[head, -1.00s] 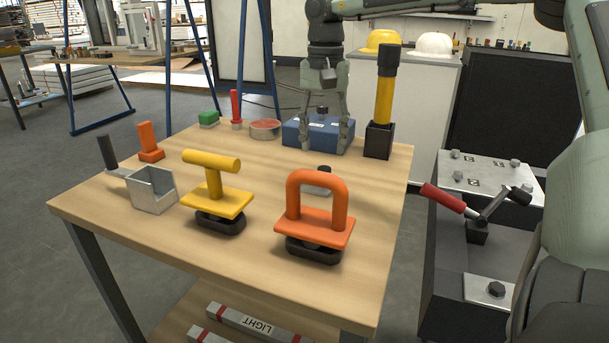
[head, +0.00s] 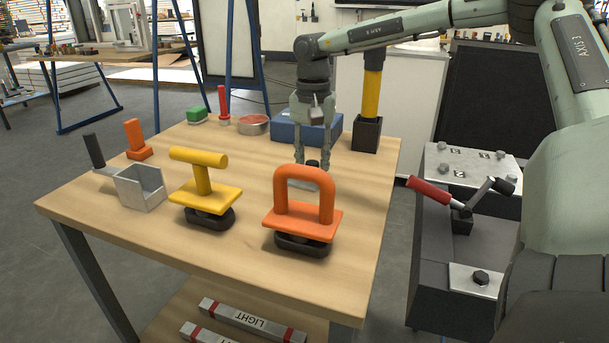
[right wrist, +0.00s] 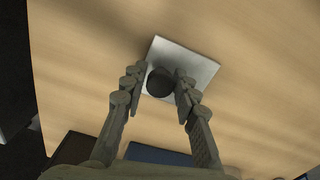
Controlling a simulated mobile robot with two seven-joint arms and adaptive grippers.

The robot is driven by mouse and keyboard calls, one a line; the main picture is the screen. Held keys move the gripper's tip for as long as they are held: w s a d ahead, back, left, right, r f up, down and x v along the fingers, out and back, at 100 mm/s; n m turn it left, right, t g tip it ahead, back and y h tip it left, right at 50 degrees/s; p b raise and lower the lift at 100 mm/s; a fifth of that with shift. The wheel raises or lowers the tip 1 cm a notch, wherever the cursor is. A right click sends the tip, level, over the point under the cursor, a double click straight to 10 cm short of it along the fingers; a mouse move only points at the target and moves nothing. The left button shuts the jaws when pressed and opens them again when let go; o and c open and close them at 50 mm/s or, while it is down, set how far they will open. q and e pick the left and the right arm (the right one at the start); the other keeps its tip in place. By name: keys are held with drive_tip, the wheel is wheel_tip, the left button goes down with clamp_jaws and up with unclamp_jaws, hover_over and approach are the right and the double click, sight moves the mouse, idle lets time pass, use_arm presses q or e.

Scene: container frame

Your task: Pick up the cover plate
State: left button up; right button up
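The cover plate (right wrist: 198,70) is a square silver plate with a round black knob (right wrist: 160,83), lying on the wooden table in the right wrist view. In the head view the knob (head: 313,164) shows just behind the orange handle, which hides most or all of the plate. My right gripper (right wrist: 161,72) points down with its fingers apart, one on each side of the knob and close to it. It also shows in the head view (head: 312,171). I cannot see a clear grip on the knob. My left gripper is not in view.
An orange arched handle (head: 304,220) stands in front of the plate, with a yellow T-handle (head: 205,192) to its left. A blue box (head: 290,132) and a yellow-shafted tool in a black holder (head: 366,134) stand behind. Bare tabletop lies left of the plate.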

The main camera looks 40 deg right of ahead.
sight(312, 162)
clamp_jaws()
drive_tip(key=shift+r, duration=0.15)
use_arm(q)
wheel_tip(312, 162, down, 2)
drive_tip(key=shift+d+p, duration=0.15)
drive_tip(key=shift+p, duration=0.25)
use_arm(e)
wheel_tip(312, 162, up, 18)
unclamp_jaws()
drive_tip(key=c, duration=0.5)
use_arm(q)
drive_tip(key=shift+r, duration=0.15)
use_arm(e)
clamp_jaws()
